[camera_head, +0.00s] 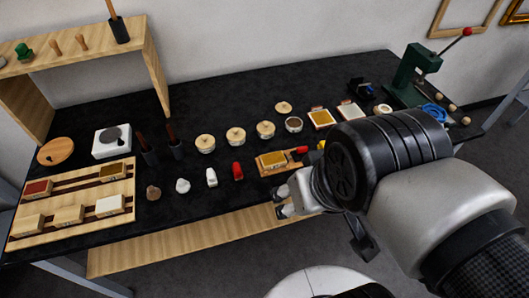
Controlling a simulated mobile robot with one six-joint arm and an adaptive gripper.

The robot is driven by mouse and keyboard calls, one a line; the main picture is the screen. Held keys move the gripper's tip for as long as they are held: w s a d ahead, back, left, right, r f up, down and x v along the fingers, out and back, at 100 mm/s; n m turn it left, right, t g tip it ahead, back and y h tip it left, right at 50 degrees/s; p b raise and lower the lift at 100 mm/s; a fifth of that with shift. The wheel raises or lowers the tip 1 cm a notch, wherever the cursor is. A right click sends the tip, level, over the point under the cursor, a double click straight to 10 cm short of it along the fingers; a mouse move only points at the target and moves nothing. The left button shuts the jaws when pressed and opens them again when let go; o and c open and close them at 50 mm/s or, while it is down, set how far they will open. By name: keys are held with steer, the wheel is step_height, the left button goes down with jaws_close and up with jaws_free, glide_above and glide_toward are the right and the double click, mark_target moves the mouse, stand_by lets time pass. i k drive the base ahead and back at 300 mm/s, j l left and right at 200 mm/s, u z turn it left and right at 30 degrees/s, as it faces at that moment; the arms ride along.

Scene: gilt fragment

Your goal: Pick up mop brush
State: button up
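I cannot tell for sure which item is the mop brush. My arm hides part of the table's right side.
A wooden rack (75,217) with blocks lies front left. Several lidded round pots (235,136) stand mid-table. A red-capped item (238,171) and a wooden-framed gold block (272,160) are near my gripper. A green press (414,75) stands back right. The back middle is clear.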

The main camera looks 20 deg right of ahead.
mark_target(168, 127)
steer(key=i+j+z, duration=0.35)
steer(key=j+z, duration=0.15)
steer(key=j, duration=0.2)
steer(key=i+j+z, duration=0.25)
steer(key=j, duration=0.15)
steer(key=j+z, duration=0.25)
steer(key=j, duration=0.15)
